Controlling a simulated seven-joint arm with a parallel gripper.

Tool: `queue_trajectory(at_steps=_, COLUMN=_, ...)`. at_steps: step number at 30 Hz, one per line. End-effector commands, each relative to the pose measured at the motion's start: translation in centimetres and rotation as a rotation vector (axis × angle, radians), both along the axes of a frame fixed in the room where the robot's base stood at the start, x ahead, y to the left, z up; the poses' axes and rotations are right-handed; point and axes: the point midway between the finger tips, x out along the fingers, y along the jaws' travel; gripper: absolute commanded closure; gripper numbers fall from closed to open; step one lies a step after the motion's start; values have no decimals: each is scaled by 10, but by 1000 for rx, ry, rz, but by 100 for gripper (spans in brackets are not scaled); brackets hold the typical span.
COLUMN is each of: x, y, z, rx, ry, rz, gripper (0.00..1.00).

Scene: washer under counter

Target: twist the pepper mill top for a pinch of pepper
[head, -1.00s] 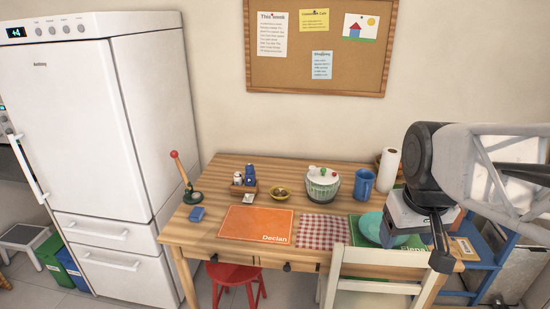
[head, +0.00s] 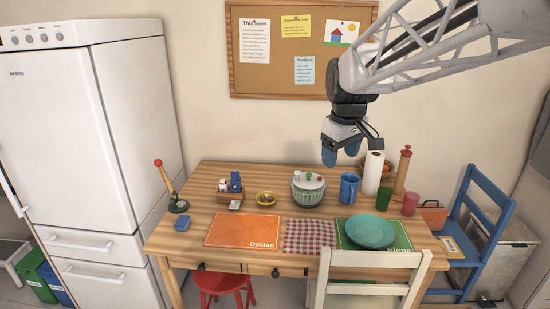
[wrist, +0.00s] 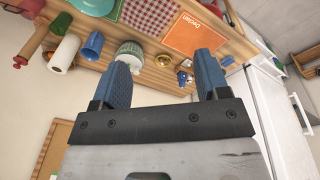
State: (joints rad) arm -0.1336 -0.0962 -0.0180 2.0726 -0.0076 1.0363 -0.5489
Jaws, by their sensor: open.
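A tall wooden mill with a red knob (head: 403,172), which looks like the pepper mill, stands upright at the back right of the table, just right of the paper towel roll. It also shows at the left of the wrist view (wrist: 35,42). My gripper (head: 341,156) is in the air above the back of the table, left of the mill and apart from it. Its two blue fingers (wrist: 165,62) are spread with nothing between them.
The paper towel roll (head: 373,174), blue mug (head: 349,188), green cup (head: 383,198) and pink cup (head: 410,204) crowd around the mill. A lidded pot (head: 308,192) and a small shaker caddy (head: 230,196) stand further left. A teal plate (head: 370,231) lies in front.

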Motion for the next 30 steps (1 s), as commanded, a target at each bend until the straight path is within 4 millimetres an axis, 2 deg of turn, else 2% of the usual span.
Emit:
queue_trajectory(at_steps=3, x=28, y=12, z=0, rx=-8, ry=9, rz=58, gripper=32)
queue_trajectory(at_steps=14, x=105, y=50, z=-5, rx=-29, ry=28, rz=240, gripper=32)
queue_trajectory(at_steps=30, x=215, y=117, z=-34, rx=-57, ry=58, rz=512, gripper=32)
